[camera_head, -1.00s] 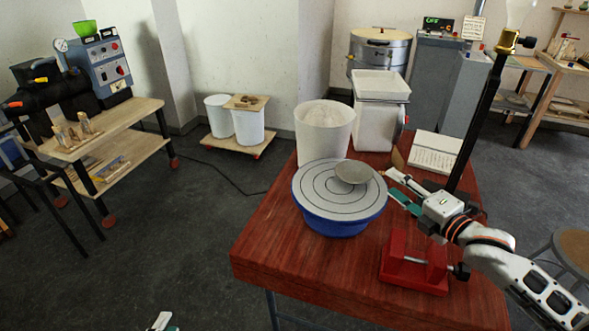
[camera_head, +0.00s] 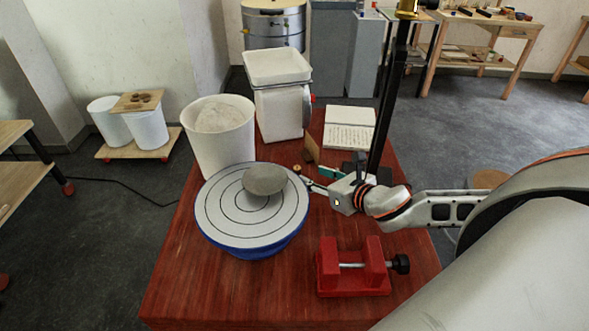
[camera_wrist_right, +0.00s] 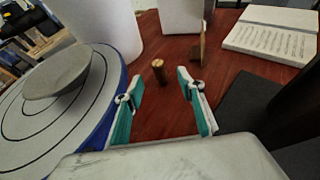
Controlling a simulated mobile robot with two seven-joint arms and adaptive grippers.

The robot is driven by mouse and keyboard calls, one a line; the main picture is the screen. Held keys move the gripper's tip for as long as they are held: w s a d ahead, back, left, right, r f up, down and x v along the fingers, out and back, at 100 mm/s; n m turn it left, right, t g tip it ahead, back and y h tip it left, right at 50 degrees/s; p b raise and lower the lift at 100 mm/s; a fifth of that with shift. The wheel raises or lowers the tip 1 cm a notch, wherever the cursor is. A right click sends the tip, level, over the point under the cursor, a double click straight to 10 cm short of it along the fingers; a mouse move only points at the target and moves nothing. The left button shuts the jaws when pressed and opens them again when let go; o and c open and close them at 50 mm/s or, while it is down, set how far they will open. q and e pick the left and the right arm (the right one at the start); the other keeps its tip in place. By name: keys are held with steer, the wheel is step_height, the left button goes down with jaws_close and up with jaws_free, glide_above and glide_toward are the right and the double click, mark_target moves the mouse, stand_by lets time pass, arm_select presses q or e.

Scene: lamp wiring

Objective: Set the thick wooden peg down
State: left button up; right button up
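The thick wooden peg (camera_wrist_right: 158,71) stands upright on the red-brown table in the right wrist view. In the head view its round top (camera_head: 297,169) shows small, just right of the turntable. My right gripper (camera_head: 317,180) is open, with its green-lined fingers apart. In the right wrist view the peg stands just beyond the gap between the fingertips (camera_wrist_right: 162,92), with no visible contact. My left gripper is not in view.
The blue-based turntable (camera_head: 216,218) bears a grey bowl-like piece (camera_head: 265,179) close to my right gripper. A thin wooden piece (camera_head: 312,149), an open book (camera_head: 349,128), a black post (camera_head: 388,105) and a red vise (camera_head: 352,268) surround it. A white bucket (camera_head: 221,150) stands behind the turntable.

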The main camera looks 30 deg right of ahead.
mark_target(300, 171)
steer(key=shift+a+x, duration=0.1)
steer(key=shift+x, duration=1.8)
steer(key=shift+a+x, duration=0.15)
steer(key=shift+x, duration=1.8)
steer(key=shift+s, duration=0.1)
steer(key=c, duration=0.9)
